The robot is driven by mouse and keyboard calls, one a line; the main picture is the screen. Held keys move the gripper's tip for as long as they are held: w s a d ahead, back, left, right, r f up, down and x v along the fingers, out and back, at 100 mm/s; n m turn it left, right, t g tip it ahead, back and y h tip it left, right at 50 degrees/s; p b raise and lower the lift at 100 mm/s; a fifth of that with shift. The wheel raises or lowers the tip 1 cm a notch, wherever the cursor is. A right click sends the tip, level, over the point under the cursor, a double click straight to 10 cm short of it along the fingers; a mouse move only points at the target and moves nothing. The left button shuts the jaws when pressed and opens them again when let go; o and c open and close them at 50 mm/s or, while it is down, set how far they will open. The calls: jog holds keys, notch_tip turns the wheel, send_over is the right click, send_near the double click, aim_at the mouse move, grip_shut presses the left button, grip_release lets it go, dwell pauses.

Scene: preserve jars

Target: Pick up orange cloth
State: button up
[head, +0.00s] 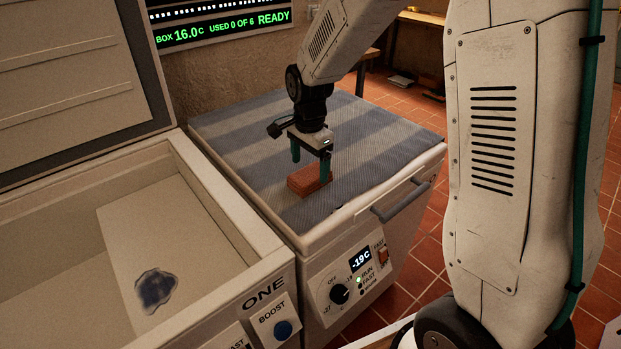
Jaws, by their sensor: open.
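A small folded orange cloth (308,180) lies on the blue-and-grey striped cover of the closed chest on the right. My gripper (311,176) points down over it with its two green fingers apart. One finger is at the far left side of the cloth and the other is in front of its right end. The fingers are open, and I cannot tell whether they touch the cloth.
The striped cover (370,135) around the cloth is clear. An open chest marked ONE (210,215) stands to the left, with a dark stain on its inside and its lid raised. A lit display (225,28) hangs behind.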

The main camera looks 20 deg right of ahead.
aim_at(310, 173)
notch_tip(310, 173, down, 4)
jog(key=shift+d+r, duration=0.1)
jog(key=shift+r, duration=0.1)
jog(key=c, duration=1.1)
jog(key=shift+o, duration=0.2)
jog(key=shift+r, duration=0.1)
